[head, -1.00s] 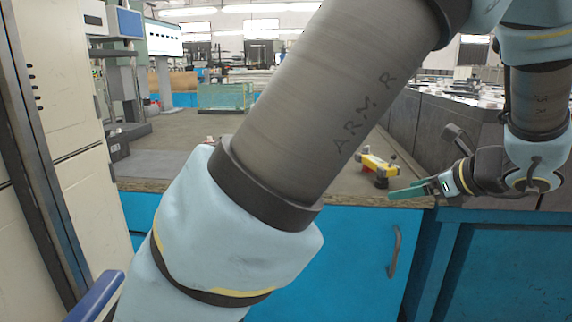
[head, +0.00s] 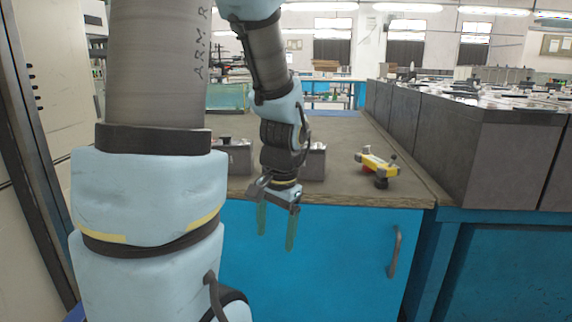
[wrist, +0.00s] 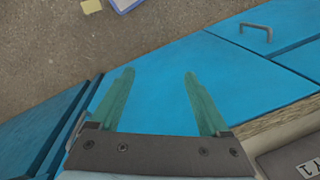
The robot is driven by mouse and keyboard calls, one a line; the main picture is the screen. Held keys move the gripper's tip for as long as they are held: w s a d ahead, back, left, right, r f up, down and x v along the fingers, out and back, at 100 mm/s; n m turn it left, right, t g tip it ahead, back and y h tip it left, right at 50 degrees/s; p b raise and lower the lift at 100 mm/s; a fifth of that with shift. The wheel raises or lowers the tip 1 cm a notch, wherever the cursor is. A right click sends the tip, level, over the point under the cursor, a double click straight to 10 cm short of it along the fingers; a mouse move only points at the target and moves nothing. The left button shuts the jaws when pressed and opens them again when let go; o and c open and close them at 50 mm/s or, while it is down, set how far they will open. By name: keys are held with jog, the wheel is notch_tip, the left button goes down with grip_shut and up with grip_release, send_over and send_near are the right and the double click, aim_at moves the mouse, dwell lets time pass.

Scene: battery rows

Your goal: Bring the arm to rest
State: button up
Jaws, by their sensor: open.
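My gripper (head: 276,232) hangs with its green fingers pointing down, in front of the blue cabinet below the bench's front edge. The fingers are apart and nothing is between them. In the wrist view my gripper (wrist: 158,85) shows two separate green fingers over the blue cabinet face and the floor. My arm covers the left part of the head view and hides part of the bench.
The bench top (head: 345,140) holds a yellow and red tool (head: 376,165) at its right and grey batteries (head: 314,162) behind my arm. A blue cabinet (head: 340,260) with a handle (head: 394,250) stands below. A row of large dark grey blocks (head: 440,130) is at the right.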

jog(key=s+a+n+h, duration=0.1)
jog(key=s+a+n, duration=0.1)
jog(key=a+n, duration=0.35)
notch_tip(320, 180, up, 22)
jog(key=d+p, duration=0.1)
jog(key=p, duration=2.1)
jog(key=shift+w+r+t, duration=0.2)
jog(key=shift+w+t, duration=0.05)
jog(key=shift+t, duration=0.05)
